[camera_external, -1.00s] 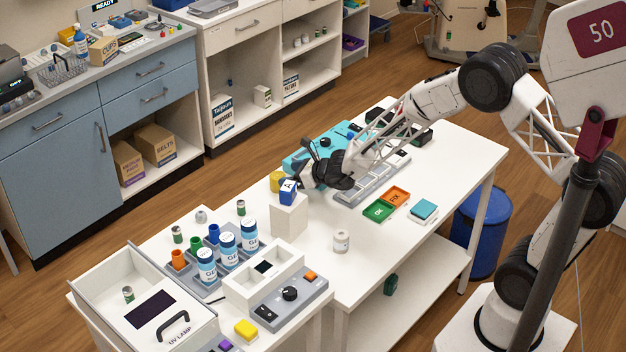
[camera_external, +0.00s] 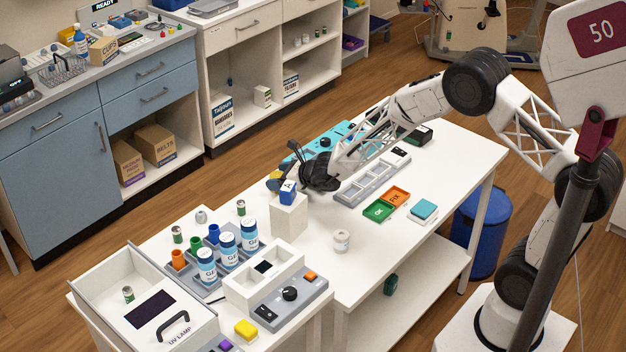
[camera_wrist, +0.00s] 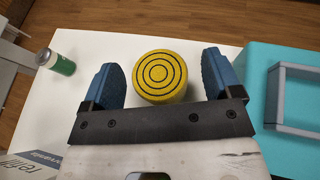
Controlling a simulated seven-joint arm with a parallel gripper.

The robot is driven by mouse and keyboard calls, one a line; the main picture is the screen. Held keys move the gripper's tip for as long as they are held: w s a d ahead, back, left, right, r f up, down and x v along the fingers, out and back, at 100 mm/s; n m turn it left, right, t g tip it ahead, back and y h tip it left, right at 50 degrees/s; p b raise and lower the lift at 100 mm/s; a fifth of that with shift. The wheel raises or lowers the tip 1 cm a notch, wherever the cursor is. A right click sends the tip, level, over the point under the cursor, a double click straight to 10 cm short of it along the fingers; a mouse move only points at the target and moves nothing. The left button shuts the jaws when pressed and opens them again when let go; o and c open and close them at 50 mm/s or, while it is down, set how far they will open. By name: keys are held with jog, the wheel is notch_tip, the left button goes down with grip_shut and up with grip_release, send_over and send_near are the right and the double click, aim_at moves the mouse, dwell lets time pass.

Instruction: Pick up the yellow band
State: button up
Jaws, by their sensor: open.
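The yellow band (camera_wrist: 160,76) shows in the wrist view as a round yellow piece with dark concentric rings on its top, on the white table. It lies between the two blue fingers of my gripper (camera_wrist: 162,84), with a gap on each side. My gripper is open and holds nothing. In the external view my gripper (camera_external: 283,178) is low over the table's far-left edge, behind the white block. Only a bit of the yellow band (camera_external: 274,175) shows there; my gripper hides the rest.
A green-and-silver can (camera_wrist: 58,62) stands to the left.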

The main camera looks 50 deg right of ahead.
aim_at(279, 175)
jog(key=shift+w+a+f, duration=0.1)
jog(key=shift+w+f, duration=0.1)
jog(key=shift+w, duration=0.1)
dwell(0.4)
jog(key=c, duration=1)
jog(key=shift+r, duration=0.15)
jog(key=shift+r, duration=1.45)
jog(key=shift+s+r, duration=0.2)
jog(key=shift+r, duration=0.05)
jog(key=s, duration=0.5)
jog(key=s+d+r, duration=0.1)
jog(key=s, duration=0.9)
jog(key=shift+s+d+r, duration=0.15)
jog(key=shift+s, duration=0.15)
